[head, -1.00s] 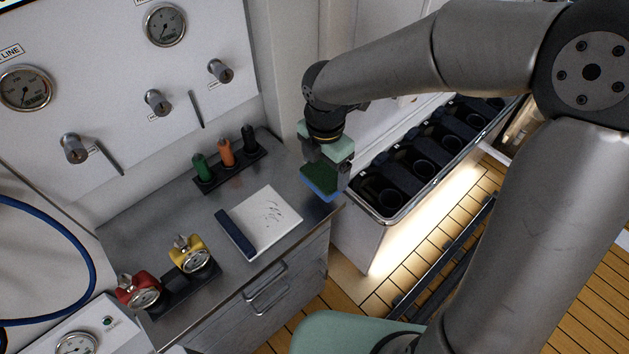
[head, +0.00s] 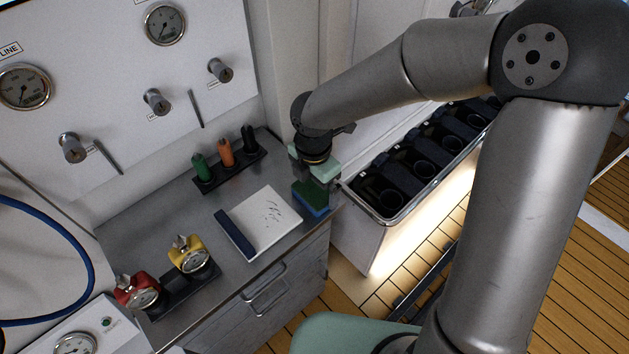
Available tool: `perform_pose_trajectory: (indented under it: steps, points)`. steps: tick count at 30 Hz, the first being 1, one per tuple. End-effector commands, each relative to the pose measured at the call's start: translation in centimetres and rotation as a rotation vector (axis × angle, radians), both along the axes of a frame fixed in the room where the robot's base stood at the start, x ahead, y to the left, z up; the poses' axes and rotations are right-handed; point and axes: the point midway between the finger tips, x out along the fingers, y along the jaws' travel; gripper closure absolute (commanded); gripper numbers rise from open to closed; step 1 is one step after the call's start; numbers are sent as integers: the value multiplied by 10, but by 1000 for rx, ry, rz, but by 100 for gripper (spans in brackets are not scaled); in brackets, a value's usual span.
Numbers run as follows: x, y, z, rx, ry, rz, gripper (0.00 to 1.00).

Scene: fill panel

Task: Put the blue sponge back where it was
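The blue sponge (head: 311,204) has a dark green top layer and a blue lower layer. It is at the right end of the steel counter (head: 160,222), to the right of the whiteboard. My gripper (head: 314,182) is directly above the sponge, pointing down, with its fingers reaching to the sponge's green side. The fingers seem to be closed around the sponge, but the fingertips are partly hidden. I cannot tell whether the sponge touches the counter or hangs just above it.
A whiteboard with a dark blue eraser edge (head: 268,222) lies left of the sponge. Red and yellow gauges (head: 189,256) stand front left. A bin of black holders (head: 408,170) is to the right.

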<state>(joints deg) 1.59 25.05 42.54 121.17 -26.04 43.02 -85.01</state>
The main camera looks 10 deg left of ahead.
Motion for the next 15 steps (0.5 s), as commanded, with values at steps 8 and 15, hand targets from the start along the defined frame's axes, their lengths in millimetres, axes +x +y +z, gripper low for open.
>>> perform_pose_trajectory:
  steps: [8, 15]
  points:
    - [1, 0, 8, 0, -2, -1, 0]
    - [1, 0, 53, 1, -7, -4, 0]
